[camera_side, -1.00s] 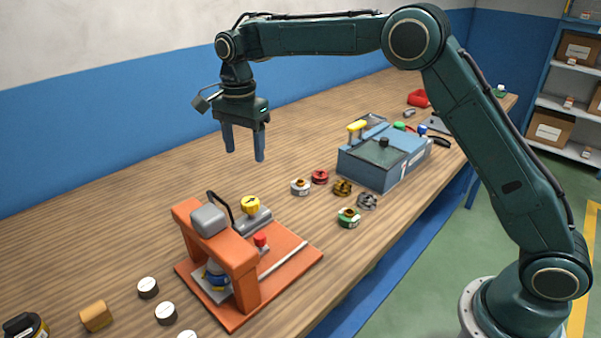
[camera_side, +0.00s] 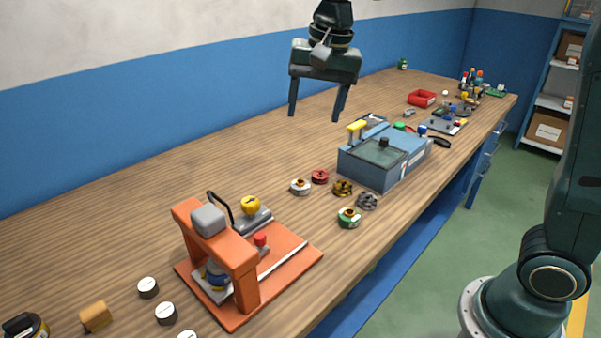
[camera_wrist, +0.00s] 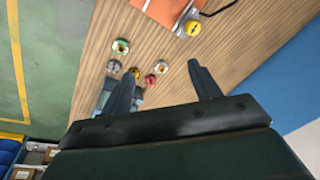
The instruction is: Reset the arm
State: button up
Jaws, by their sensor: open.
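My gripper (camera_side: 314,112) is open and empty, high above the wooden workbench (camera_side: 120,215) in the side view. Its two fingers point down, apart from each other, with nothing between them. The fingers also show in the wrist view (camera_wrist: 165,80), with the bench below them. My forearm rises out of the top of the side view, so part of the arm is hidden.
An orange press fixture (camera_side: 285,250) stands at the front of the bench. A blue-grey box (camera_side: 365,168) with a clear lid stands at centre right, with several small round parts (camera_side: 343,188) beside it. A red bin (camera_side: 422,98) is further back. The bench's left middle is clear.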

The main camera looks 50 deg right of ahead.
jog(key=s+d+f+n+t, duration=0.1)
jog(key=s+n, duration=0.3)
jog(key=s, duration=0.8)
jog(key=s+d+f+n+t, duration=0.2)
jog(key=s+n, duration=0.3)
jog(key=s, duration=0.6)
jog(key=shift+s+d+f, duration=0.4)
jog(key=shift+d+f, duration=0.3)
jog(key=shift+d, duration=0.15)
jog(key=shift+w, duration=0.1)
dwell(0.4)
